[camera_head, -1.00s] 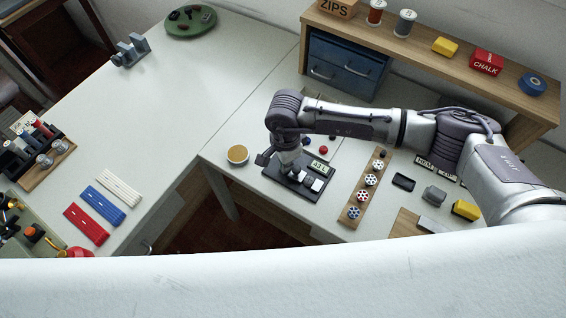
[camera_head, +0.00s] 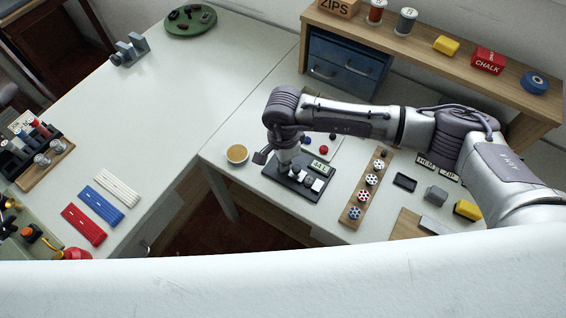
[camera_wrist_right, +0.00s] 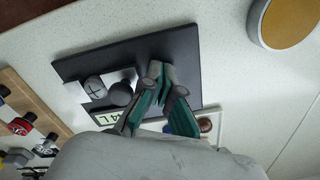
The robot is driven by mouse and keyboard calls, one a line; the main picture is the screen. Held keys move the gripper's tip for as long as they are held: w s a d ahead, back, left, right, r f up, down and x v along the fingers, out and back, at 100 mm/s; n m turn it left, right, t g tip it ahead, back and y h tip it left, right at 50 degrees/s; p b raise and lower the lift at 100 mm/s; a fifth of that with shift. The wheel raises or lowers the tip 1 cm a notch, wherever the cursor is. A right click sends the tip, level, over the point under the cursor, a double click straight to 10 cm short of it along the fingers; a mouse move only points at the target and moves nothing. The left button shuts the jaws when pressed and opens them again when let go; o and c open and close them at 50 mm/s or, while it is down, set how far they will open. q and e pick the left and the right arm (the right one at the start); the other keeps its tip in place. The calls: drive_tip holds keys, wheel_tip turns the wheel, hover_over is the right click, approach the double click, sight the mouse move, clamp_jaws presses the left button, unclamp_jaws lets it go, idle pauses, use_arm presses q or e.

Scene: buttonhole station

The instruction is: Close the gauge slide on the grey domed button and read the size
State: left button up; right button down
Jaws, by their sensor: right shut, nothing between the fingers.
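The gauge (camera_head: 270,176) is a dark flat plate on the right-hand table, with small blocks and a pale display (camera_head: 320,167) on it. The display seems to show "44 L", but the digits are small. In the wrist view the plate (camera_wrist_right: 85,62) carries a rounded grey piece (camera_wrist_right: 95,87), likely the domed button, beside a darker round piece (camera_wrist_right: 121,94). I cannot tell clearly which part is the slide or whether it touches the button. My right gripper (camera_head: 284,170) is over the plate's left part, shut and empty; its teal-padded fingers (camera_wrist_right: 166,80) show close up. My left gripper is not in view.
A round tan-topped dish (camera_head: 237,154) stands left of the gauge. A wooden strip of patterned buttons (camera_head: 362,188) lies to its right, then a small black tray (camera_head: 404,182). A blue drawer unit (camera_head: 345,66) stands behind. The left table's middle is clear.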

drive_tip(key=shift+r+p, duration=1.55)
drive_tip(key=shift+r, duration=1.95)
drive_tip(key=shift+s+f, duration=0.1)
